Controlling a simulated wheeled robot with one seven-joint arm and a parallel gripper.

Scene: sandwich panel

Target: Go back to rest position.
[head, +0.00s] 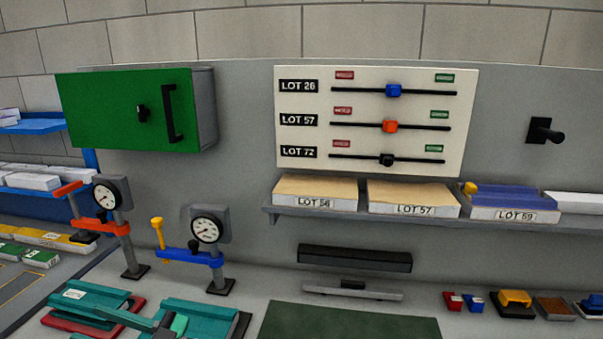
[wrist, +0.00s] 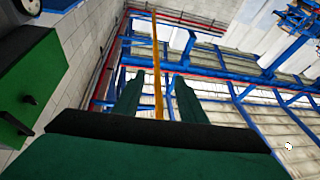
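My gripper (wrist: 158,98) shows in the wrist view as two dark teal fingers with a clear gap between them. It is open, and nothing is between the fingertips. An orange upright shows through the gap, in the background. The wrist view faces upward towards the blue and red steelwork of the hall. I cannot make out my gripper in the head view.
A green-door cabinet (head: 123,110) and a slider panel (head: 377,120) are on the wall. Labelled boxes stand on a shelf (head: 380,223). Two gauge stands (head: 108,222) (head: 213,258) and teal fixtures (head: 90,296) are at lower left. A green mat (head: 350,321) is clear.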

